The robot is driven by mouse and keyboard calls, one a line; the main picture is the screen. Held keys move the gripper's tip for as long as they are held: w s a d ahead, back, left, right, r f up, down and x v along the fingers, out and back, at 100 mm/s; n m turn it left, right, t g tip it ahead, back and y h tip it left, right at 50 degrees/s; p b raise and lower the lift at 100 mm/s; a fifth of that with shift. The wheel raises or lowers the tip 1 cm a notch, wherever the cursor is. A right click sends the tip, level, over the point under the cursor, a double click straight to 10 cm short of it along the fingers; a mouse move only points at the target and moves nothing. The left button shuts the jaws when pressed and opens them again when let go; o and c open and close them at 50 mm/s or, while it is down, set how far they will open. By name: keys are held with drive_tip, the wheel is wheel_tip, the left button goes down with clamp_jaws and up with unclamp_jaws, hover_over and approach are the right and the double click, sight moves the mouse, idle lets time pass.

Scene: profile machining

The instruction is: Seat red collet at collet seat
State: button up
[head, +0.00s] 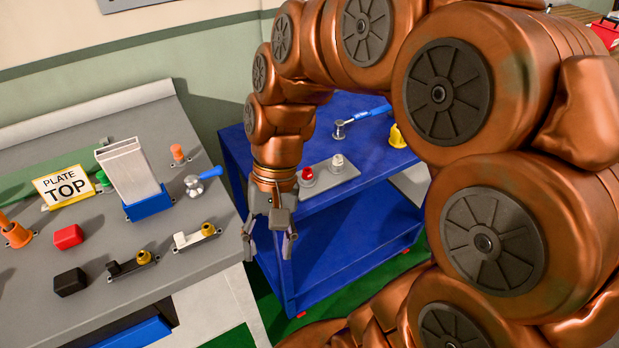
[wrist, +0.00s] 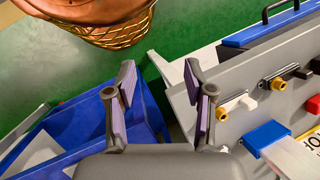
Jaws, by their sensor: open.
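The red collet (head: 307,176) stands upright on a grey plate (head: 348,176) on top of the blue cart, left of a white collet (head: 337,161). My gripper (head: 268,246) hangs in the air between the workbench and the cart, left of and apart from the red collet. Its fingers point down and are spread, with nothing between them. The wrist view also shows the gripper's two fingers (wrist: 158,80) apart and empty. The red collet does not show in the wrist view. I cannot tell which fixture is the collet seat.
The blue cart (head: 262,162) also carries a blue-handled tool (head: 360,117) and a yellow part (head: 397,137). The grey workbench (head: 100,232) holds a blue-based upright profile (head: 148,205), a sign (head: 65,186), red and black blocks, and holders with yellow knobs (head: 208,229). My arm fills the right side.

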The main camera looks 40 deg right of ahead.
drive_tip(key=w+d+f+m+y+b, duration=0.25)
drive_tip(key=w+m+y, duration=0.2)
drive_tip(key=w, duration=0.45)
drive_tip(key=m+t+y+b, duration=0.5)
drive_tip(key=m+t, duration=0.4)
drive_tip(key=m, duration=0.5)
approach(308, 170)
drive_tip(key=shift+w+a+f+h+b, duration=0.15)
drive_tip(key=shift+w+a+h, duration=0.15)
drive_tip(key=shift+a, duration=0.25)
drive_tip(key=shift+w+a+f+h+b, duration=0.1)
drive_tip(key=shift+w+a+h+b, duration=0.05)
drive_tip(key=shift+w+a, duration=0.35)
drive_tip(key=shift+s+x, duration=0.1)
drive_tip(key=shift+x, duration=1.8)
drive_tip(key=shift+s+x, duration=0.15)
drive_tip(key=shift+x, duration=1.75)
drive_tip(key=shift+a+r, duration=0.1)
drive_tip(key=shift+a, duration=0.05)
drive_tip(key=shift+c, duration=0.4)
clamp_jaws()
